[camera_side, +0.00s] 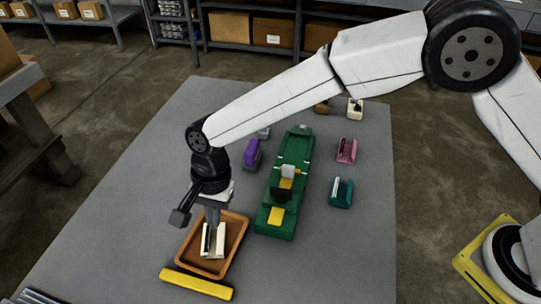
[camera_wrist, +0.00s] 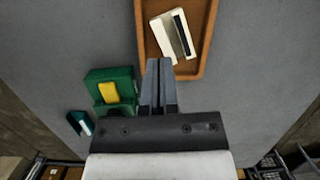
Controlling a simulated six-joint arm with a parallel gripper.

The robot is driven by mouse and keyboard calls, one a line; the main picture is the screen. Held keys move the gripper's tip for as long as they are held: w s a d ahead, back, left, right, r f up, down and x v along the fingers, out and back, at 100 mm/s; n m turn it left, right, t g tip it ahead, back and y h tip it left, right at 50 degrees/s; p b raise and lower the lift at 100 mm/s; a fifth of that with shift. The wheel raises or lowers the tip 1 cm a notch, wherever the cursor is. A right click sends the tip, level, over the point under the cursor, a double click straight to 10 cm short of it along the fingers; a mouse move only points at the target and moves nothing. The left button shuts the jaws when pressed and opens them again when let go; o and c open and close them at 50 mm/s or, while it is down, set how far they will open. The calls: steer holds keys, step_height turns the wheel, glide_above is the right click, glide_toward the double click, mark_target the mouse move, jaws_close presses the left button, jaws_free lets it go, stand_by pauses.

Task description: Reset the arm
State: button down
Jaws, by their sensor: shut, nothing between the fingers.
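My gripper (camera_side: 211,226) points down over the orange-brown tray (camera_side: 241,236), with its two grey fingers together and nothing between them. In the wrist view the fingertips (camera_wrist: 159,66) are beside the tray's near edge (camera_wrist: 188,75). A cream-white block with a dark slot (camera_side: 219,246) lies in the tray, and it also shows in the wrist view (camera_wrist: 166,38), apart from the fingers in that picture. In the side view the fingers partly cover it. The height of the fingers above the block is hard to tell.
A long green fixture (camera_side: 290,155) with yellow pads stands right of the tray. A yellow bar (camera_side: 196,284) lies in front of the tray. Purple (camera_side: 252,154), pink (camera_side: 346,150), teal (camera_side: 341,192) and cream (camera_side: 355,108) pieces stand around the fixture on the grey table (camera_side: 345,255).

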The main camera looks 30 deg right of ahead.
steer(key=w+d+r+n+t, duration=0.1)
steer(key=d+r+n, duration=0.1)
steer(key=d, duration=0.9)
steer(key=w+d+r+n+t, duration=0.1)
steer(key=d+r+n, duration=0.15)
steer(key=d, duration=0.85)
steer(key=s+d+n+t+h, duration=0.1)
steer(key=s+d+n, duration=0.1)
steer(key=s+d, duration=0.3)
steer(key=s+d+n+t+h, duration=0.1)
steer(key=s+d+n, duration=0.1)
steer(key=s+d, duration=0.4)
steer(key=d, duration=0.5)
steer(key=shift+s+d+r, duration=0.3)
